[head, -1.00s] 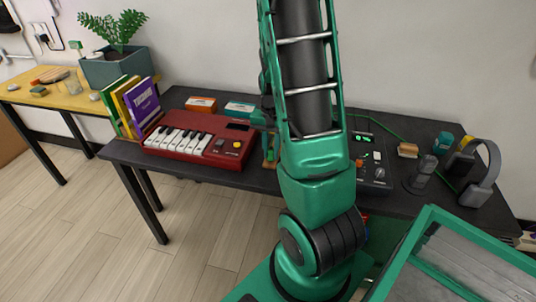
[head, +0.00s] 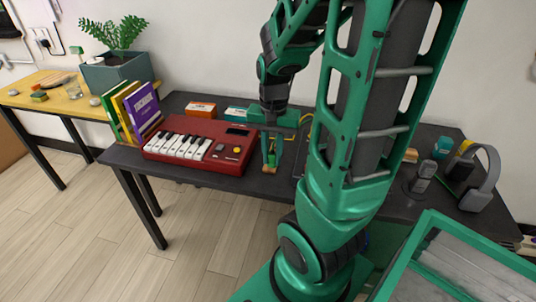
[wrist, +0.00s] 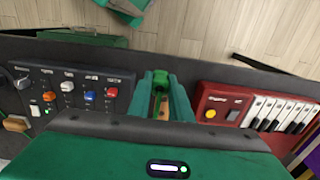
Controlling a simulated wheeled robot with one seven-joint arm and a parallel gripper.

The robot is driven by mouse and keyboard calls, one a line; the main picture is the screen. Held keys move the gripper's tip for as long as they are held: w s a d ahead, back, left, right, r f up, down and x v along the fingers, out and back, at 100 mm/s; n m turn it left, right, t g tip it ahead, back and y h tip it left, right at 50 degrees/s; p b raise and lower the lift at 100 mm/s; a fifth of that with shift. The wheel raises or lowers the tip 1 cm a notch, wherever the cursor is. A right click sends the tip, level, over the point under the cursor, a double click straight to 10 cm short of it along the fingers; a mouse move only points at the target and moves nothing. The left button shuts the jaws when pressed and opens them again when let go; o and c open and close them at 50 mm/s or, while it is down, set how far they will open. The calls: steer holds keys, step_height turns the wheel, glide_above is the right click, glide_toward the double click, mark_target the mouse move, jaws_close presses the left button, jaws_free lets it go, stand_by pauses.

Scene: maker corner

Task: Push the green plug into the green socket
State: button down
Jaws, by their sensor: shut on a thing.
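My gripper (head: 270,163) points down in front of the dark table's middle, just right of the red keyboard (head: 200,140). It is shut on the green plug (head: 271,157). The plug also shows between the two green fingers in the wrist view (wrist: 160,78). Whether it touches anything below is unclear. A dark control box (wrist: 75,92) with white, orange, blue and red controls lies left of the gripper in the wrist view. My arm hides most of this box in the head view. I cannot make out the green socket in either view.
Orange (head: 201,108) and teal boxes stand behind the keyboard, and upright books (head: 135,108) at its left. Headphones (head: 478,172) and a dark microphone-like object (head: 421,178) stand at the right. A narrow strip of tabletop is bare between keyboard and control box.

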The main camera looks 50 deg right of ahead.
steer(key=shift+s+a+r, duration=0.2)
steer(key=shift+s, duration=0.05)
stand_by(0.3)
steer(key=shift+w, duration=0.3)
steer(key=w+a+n, duration=0.3)
steer(key=w+a, duration=0.2)
steer(key=w, duration=0.5)
steer(key=w+a+n, duration=0.2)
steer(key=w+a, duration=0.3)
steer(key=w, duration=0.6)
steer(key=w+a+r+n, duration=0.1)
steer(key=w+a+n, duration=0.2)
steer(key=w, duration=0.8)
steer(key=shift+a+n, duration=0.3)
steer(key=shift+a, duration=0.8)
steer(key=shift+d, duration=0.1)
